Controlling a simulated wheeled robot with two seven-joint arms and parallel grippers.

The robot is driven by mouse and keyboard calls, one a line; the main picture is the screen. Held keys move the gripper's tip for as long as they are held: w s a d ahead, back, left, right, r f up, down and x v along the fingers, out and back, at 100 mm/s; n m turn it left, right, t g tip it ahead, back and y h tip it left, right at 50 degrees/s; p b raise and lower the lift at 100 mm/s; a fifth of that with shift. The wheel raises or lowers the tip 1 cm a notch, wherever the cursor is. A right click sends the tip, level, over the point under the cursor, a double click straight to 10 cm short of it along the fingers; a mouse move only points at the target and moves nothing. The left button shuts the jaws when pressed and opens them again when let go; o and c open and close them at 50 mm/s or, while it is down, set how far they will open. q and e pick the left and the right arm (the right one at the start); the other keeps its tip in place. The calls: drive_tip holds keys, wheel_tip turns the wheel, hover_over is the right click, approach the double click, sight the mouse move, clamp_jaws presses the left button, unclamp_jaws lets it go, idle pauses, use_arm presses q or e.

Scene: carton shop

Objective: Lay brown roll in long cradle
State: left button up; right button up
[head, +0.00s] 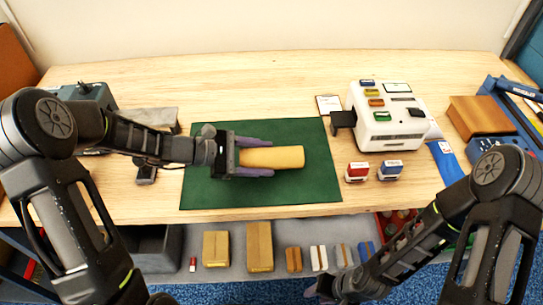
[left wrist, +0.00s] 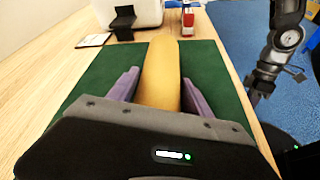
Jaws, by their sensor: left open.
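The brown roll (head: 287,157), a plain tan cylinder, lies on the green mat (head: 315,187), pointing left to right. My left gripper (head: 268,157) is open around its left part, one purple finger on each side. In the left wrist view the roll (left wrist: 162,72) runs away from the palm between the two fingers (left wrist: 160,92), with green showing between each finger and the roll. My right gripper (head: 322,288) is low at the bottom edge, in front of the table; its opening is unclear. I cannot clearly make out the long cradle; a grey piece (head: 152,115) lies partly behind my left arm.
A white machine (head: 388,118) with coloured buttons stands right of the mat. A red stamp (head: 357,171) and a blue stamp (head: 390,170) stand before it. A brown box (head: 478,117) is at far right. Cartons (head: 259,247) stand on a lower shelf. The mat's right part is clear.

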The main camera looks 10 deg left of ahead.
sight(261, 153)
idle(0.6)
use_arm(q)
clamp_jaws()
idle(0.4)
wheel_tip(261, 153, up, 10)
drive_tip(key=shift+r+b, duration=0.1)
drive_tip(key=shift+b, duration=0.2)
idle(0.8)
